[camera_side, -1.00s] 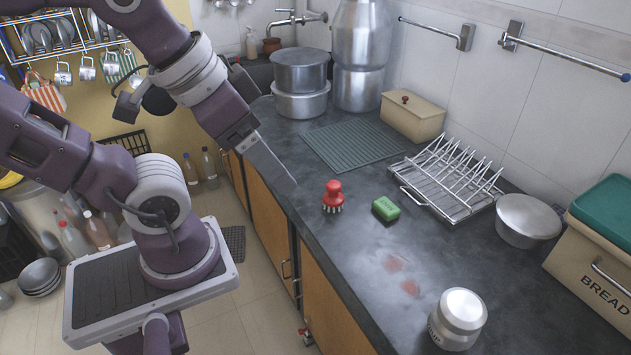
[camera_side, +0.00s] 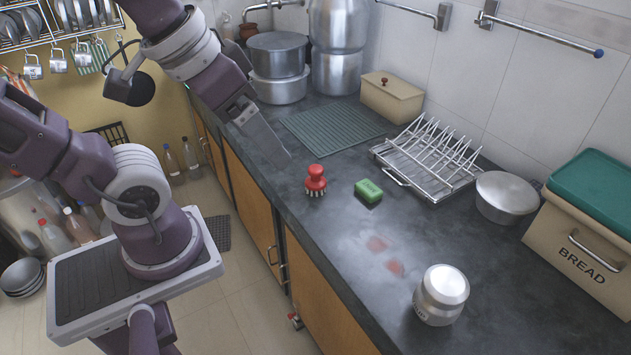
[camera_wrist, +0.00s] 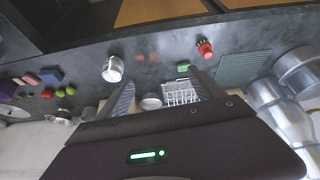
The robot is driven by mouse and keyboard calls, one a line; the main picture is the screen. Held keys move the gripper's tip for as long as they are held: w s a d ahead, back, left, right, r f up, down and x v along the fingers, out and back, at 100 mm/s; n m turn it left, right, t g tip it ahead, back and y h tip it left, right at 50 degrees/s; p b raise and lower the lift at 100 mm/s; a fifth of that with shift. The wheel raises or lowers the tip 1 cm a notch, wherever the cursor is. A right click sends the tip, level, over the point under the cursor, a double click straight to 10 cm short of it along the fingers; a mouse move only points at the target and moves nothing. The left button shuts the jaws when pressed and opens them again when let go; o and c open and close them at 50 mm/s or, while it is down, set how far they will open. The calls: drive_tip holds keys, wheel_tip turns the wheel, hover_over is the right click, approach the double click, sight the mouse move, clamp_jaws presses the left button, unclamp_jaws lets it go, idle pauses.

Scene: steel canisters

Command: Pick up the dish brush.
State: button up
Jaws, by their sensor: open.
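The dish brush (camera_side: 316,180) has a round red knob and body with pale bristles below. It stands upright on the dark counter near its front edge. In the wrist view the brush (camera_wrist: 205,49) lies just beyond and right of the right-hand finger's tip. My gripper (camera_side: 282,152) is over the counter's front edge, up and left of the brush in the side view, apart from it. In the wrist view my gripper (camera_wrist: 160,80) has its two fingers spread wide with nothing held between them.
A green sponge or soap block (camera_side: 369,191) lies right of the brush. A steel dish rack (camera_side: 425,165), a ribbed mat (camera_side: 330,127) and a steel canister (camera_side: 441,295) are around it. Reddish smears (camera_side: 385,256) mark the counter. The counter around the brush is clear.

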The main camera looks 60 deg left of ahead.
drive_tip(key=w+a+f+n+g, duration=0.2)
drive_tip(key=w+a+n, duration=0.2)
drive_tip(key=w, duration=0.5)
drive_tip(key=n+g, duration=0.3)
drive_tip(key=n, duration=0.6)
hover_over(316, 179)
wheel_tip(316, 179, down, 21)
drive_tip(key=shift+w+f, duration=0.1)
drive_tip(key=shift+n, duration=0.3)
drive_tip(key=f, duration=0.3)
drive_tip(key=a+f, duration=0.1)
drive_tip(key=f, duration=0.5)
drive_tip(key=shift+w+a+f, duration=0.1)
drive_tip(key=shift+w+a, duration=0.15)
drive_tip(key=shift+w, duration=0.05)
drive_tip(key=c, duration=1.6)
wheel_tip(316, 179, up, 10)
drive_tip(key=shift+r, duration=0.1)
